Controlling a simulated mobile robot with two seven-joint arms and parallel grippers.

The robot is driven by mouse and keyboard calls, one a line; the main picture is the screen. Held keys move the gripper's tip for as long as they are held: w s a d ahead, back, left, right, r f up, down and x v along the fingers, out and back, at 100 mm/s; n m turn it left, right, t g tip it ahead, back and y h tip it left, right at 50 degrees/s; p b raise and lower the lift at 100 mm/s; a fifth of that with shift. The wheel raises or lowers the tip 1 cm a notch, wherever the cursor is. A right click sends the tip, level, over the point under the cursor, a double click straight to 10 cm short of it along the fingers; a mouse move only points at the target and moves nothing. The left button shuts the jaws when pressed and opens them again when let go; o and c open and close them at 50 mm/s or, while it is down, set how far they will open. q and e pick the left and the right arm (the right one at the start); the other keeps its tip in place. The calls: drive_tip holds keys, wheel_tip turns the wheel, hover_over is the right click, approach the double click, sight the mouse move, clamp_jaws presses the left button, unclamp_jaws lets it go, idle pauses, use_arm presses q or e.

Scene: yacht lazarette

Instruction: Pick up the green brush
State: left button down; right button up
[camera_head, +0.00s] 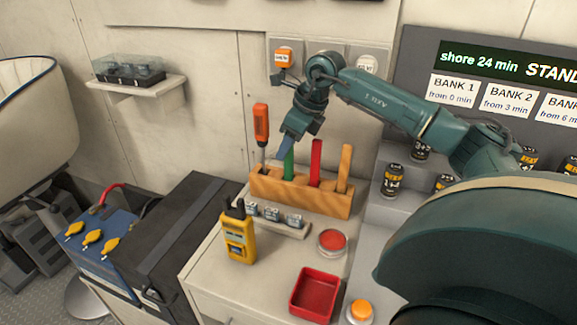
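The green brush (289,165) stands upright in a slot of the wooden rack (300,196) on the counter. Its upper end is close to my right gripper (284,151), which reaches down from above, and is partly hidden by it. I cannot tell whether the fingers touch the brush or how far apart they are. My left gripper is out of view.
An orange-handled tool (261,124) stands left of the brush; a red one (316,160) and a wooden one (345,167) stand to its right. A yellow meter (238,238), small gauges (271,214), a round red tin (332,242) and a red tray (315,294) are in front.

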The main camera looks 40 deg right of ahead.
clamp_jaws()
idle(0.4)
drive_tip(key=shift+r, duration=0.1)
